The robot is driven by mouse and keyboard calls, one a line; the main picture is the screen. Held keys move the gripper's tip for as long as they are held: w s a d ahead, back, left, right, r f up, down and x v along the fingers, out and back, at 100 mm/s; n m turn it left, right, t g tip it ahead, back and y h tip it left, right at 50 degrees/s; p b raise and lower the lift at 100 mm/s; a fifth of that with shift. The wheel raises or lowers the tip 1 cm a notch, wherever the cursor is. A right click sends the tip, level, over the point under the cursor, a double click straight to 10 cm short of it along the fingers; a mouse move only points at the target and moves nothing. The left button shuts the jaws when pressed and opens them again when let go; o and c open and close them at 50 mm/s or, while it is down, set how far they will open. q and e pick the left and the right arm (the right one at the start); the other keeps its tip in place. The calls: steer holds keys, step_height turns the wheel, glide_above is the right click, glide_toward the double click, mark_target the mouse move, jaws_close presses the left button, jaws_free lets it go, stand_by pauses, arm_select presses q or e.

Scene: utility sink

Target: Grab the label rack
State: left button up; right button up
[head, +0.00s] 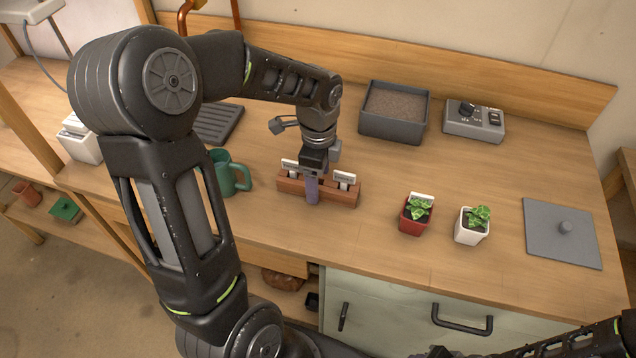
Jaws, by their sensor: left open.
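The label rack is a reddish-brown wooden block (343,196) on the wooden counter, with white labels (345,179) standing in it. It lies left of the two small potted plants. My left gripper (312,186) is directly over the middle of the rack, pointing down, with its jaws open. The gripper covers the rack's middle, and I cannot tell whether the fingers touch the wood. My right arm shows only in part at the lower right corner; its fingertips cannot be made out clearly.
Behind are a grey soil tray (393,126) and a grey control box (474,122). A grey plate (562,237) lies far right.

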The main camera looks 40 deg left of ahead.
arm_select(q)
steer(key=shift+f, duration=0.5)
steer(key=shift+c, duration=0.6)
jaws_close()
